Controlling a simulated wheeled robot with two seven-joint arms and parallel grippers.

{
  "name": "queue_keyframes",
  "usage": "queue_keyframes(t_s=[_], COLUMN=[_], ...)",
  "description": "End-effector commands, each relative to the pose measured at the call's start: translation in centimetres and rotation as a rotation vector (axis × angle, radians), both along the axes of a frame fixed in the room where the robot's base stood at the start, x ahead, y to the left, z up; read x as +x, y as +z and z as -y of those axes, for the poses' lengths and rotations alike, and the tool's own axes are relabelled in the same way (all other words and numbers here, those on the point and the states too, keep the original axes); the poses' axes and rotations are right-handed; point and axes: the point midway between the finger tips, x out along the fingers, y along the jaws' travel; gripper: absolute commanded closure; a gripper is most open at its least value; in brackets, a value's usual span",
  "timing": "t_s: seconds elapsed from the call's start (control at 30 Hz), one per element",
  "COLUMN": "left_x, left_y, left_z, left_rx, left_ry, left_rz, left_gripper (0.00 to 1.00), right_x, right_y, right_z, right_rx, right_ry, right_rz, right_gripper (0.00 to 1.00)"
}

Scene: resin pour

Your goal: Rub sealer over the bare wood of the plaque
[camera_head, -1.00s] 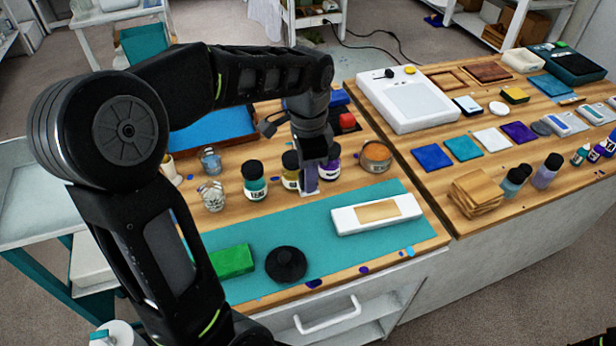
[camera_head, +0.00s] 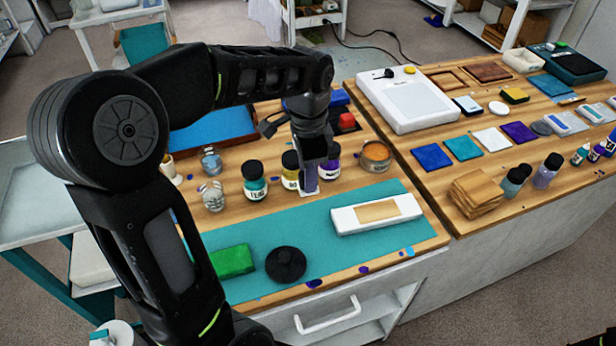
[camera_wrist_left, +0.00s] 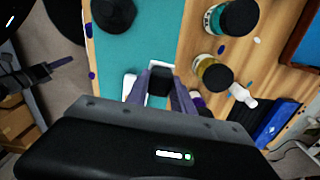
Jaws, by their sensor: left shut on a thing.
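The white plaque (camera_head: 346,222) lies on the teal mat, with a bare tan wood panel (camera_head: 377,211) in its top. My left gripper (camera_head: 309,182) is beyond the plaque and to its left, apart from it, near the paint jars. It is shut on a small dark block (camera_wrist_left: 159,80), seen between its fingers in the left wrist view. A little white shows below the fingertips in the head view; I cannot tell what it belongs to. My right gripper (camera_wrist_left: 62,62) shows small and dark at the left of the wrist view; its jaw opening is unclear.
Several capped jars, including a teal one (camera_head: 254,182) and a yellow one (camera_head: 291,168), stand close around the left gripper. A round tin (camera_head: 376,157) stands to the right. A green block (camera_head: 232,261) and a black round thing (camera_head: 286,264) lie near the mat's front.

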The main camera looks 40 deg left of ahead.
Motion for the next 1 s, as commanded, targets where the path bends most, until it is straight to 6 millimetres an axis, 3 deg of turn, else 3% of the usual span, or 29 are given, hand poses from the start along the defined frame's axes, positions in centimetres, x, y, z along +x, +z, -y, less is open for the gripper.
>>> queue_keyframes(t_s=[0.37, 0.57, 0.8, 1.0], left_x=[0.8, 4.6, 9.3, 10.5], left_y=[-0.3, -2.0, -5.1, -6.1], left_z=[0.7, 4.2, 10.4, 12.4], left_rx=[0.001, 0.003, 0.002, -0.001], left_ry=[0.038, 0.251, 0.591, 0.709], left_rz=[-0.001, -0.003, -0.002, 0.001], left_gripper=[1.00, 1.00, 1.00, 1.00], right_x=[0.0, 0.0, 0.0, 0.0], right_y=[0.0, 0.0, 0.0, 0.0], right_z=[0.0, 0.0, 0.0, 0.0], right_rx=[0.000, 0.000, 0.000, 0.000], right_ry=[0.000, 0.000, 0.000, 0.000], right_rz=[0.000, 0.000, 0.000, 0.000], right_gripper=[0.64, 0.64, 0.64, 0.64])
